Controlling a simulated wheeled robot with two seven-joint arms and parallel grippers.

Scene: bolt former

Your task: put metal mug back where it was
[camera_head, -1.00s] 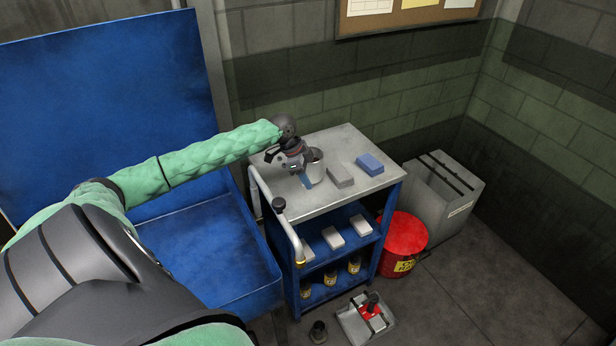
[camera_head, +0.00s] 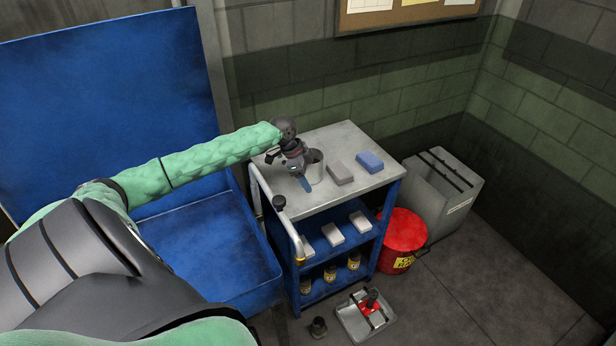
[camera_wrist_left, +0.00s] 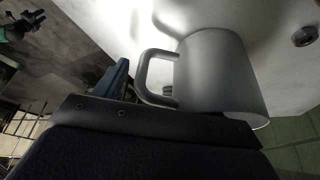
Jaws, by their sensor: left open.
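The metal mug (camera_head: 318,156) stands on the cart's grey top, near its left side, partly hidden behind my left gripper (camera_head: 304,180). In the left wrist view the mug (camera_wrist_left: 222,78) is plain grey, with its handle pointing left toward a blue fingertip (camera_wrist_left: 115,78). The gripper is open beside the mug. No finger is seen closed on the handle or body, and I cannot tell whether they touch. A dark, jaw-like shape with green near it, maybe my right gripper (camera_wrist_left: 22,26), shows at the wrist view's upper left; its jaws are unclear.
On the cart top (camera_head: 345,204), a grey block (camera_head: 340,173) and a blue block (camera_head: 370,161) lie right of the mug. The cart's handle (camera_head: 272,214) is on the left. A red bin (camera_head: 402,232) and a grey box (camera_head: 448,190) stand right of the cart. A tray (camera_head: 352,326) lies on the floor.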

